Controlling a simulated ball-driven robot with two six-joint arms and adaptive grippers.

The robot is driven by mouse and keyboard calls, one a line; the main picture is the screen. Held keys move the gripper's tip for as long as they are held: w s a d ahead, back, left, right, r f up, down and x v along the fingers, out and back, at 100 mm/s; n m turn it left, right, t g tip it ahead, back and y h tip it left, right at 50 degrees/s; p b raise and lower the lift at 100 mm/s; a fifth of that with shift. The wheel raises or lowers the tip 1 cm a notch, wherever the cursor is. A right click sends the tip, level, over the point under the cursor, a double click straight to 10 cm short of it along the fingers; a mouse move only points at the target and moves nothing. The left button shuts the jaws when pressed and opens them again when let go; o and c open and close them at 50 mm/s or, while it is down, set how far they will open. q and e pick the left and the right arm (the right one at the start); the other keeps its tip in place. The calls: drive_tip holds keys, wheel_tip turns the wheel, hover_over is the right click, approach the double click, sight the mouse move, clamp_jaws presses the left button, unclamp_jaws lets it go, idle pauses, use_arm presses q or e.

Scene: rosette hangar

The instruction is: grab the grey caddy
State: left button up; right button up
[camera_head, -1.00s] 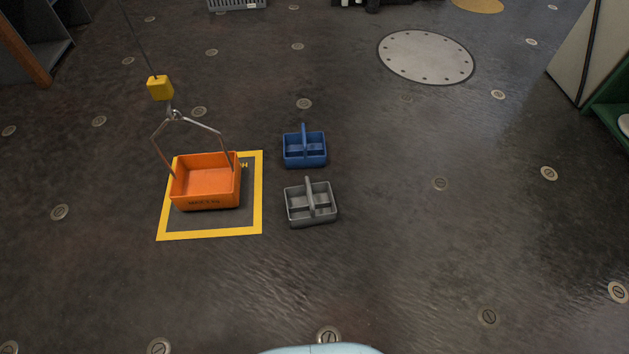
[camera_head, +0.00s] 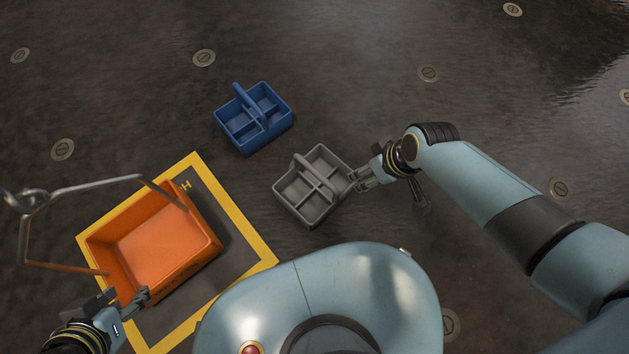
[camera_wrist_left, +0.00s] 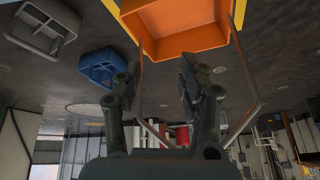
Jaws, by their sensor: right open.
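The grey caddy (camera_head: 325,213), divided and with a handle arched over its middle, stands upright on the dark floor in the head view. It also shows at the upper left of the left wrist view (camera_wrist_left: 40,43). My right gripper (camera_head: 355,181) is open at the caddy's right side, its fingertips close to the rim; I cannot tell if they touch. My left gripper (camera_head: 137,300) is beside the orange crate's near left corner. In the left wrist view its fingers (camera_wrist_left: 158,85) are spread with nothing between them.
A blue caddy (camera_head: 266,137) stands behind and left of the grey one. The orange crate (camera_head: 192,262), with a metal hanger frame (camera_head: 90,184), stands on a yellow-bordered mat (camera_head: 232,215) at the left. The floor at the upper right is clear apart from flush round studs.

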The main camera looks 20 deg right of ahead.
drive_tip(key=n+y+b, duration=0.2)
drive_tip(key=b, duration=0.6)
approach(318, 173)
drive_tip(key=f, duration=0.1)
use_arm(q)
drive_tip(key=t+b, duration=0.1)
drive_tip(key=t, duration=0.1)
drive_tip(key=w+d+t+b, duration=0.1)
drive_tip(key=t+b, duration=0.1)
drive_tip(key=w+d+f+t+b, duration=0.1)
drive_tip(key=shift+d+t+h+b, duration=0.25)
drive_tip(key=shift+t+h+b, duration=0.05)
drive_tip(key=shift+t, duration=0.1)
use_arm(e)
drive_tip(key=x, duration=0.5)
drive_tip(key=shift+w, duration=0.1)
